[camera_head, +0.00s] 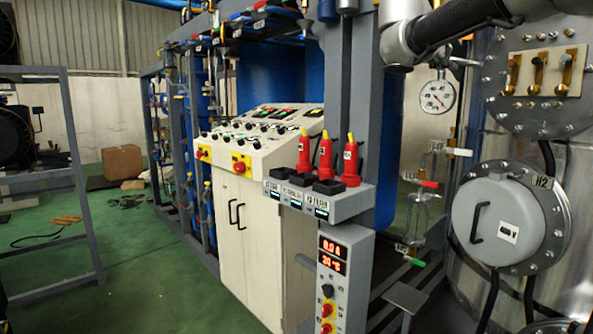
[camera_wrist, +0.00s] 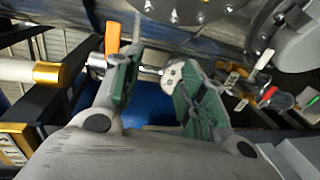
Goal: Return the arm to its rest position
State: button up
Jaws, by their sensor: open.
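My gripper (camera_wrist: 154,74) shows in the wrist view with its two green-padded fingers apart and nothing between them. In the head view my arm (camera_head: 430,35) crosses the top right corner, in front of the metal vessel. My gripper is outside the head view. A small round white gauge (camera_head: 437,96) hangs below the arm link in the head view.
A metal vessel with a round grey cover (camera_head: 498,222) stands at right. Red-handled tools (camera_head: 349,160) stand in a grey rack (camera_head: 335,207) beside the control cabinet (camera_head: 247,240). Valves with red and green handles (camera_head: 429,184) lie between. Green floor (camera_head: 130,270) is open at left.

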jog(key=s+f+m+g+y, duration=0.1)
jog(key=s+f+g+y, duration=0.2)
jog(key=f, duration=0.7)
jog(key=s+f+m+g+y, duration=0.1)
jog(key=s+f+y, duration=0.1)
jog(key=s+f, duration=0.6)
jog(key=s+a+f+m+g+y, duration=0.1)
jog(key=s+a+f+m+y, duration=0.1)
jog(key=s+f, duration=0.7)
jog(key=s+a+f+m+y, duration=0.3)
jog(key=s+f+y, duration=0.2)
jog(key=s+f, duration=0.4)
jog(key=shift+s+f+g, duration=0.25)
jog(key=shift+f+g, duration=0.1)
jog(key=shift+g, duration=0.05)
